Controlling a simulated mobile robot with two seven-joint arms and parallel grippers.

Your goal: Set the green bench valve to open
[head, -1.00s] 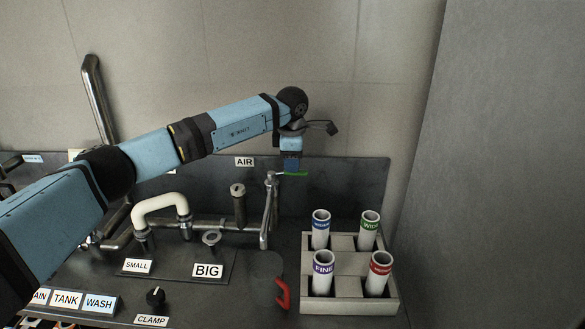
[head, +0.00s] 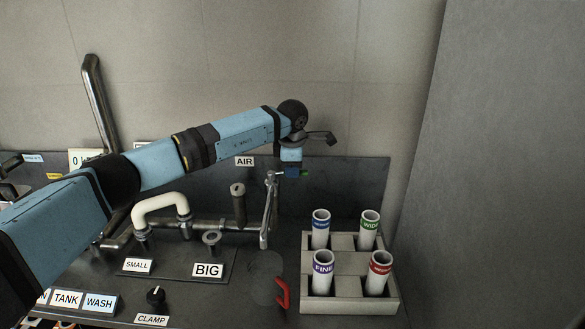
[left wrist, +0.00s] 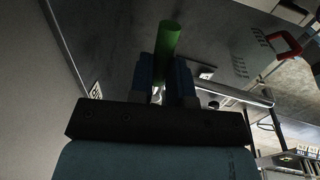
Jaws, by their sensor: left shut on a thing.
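The rest of the valve is largely hidden by the gripper. My right gripper is not in view.
A grey rack (head: 350,307) with several labelled white tubes stands right of the pipe. A red handle (head: 282,293) and a black CLAMP knob (head: 156,296) are at the front. A white bent pipe (head: 160,203) stands left. A wall (head: 510,160) bounds the right side.

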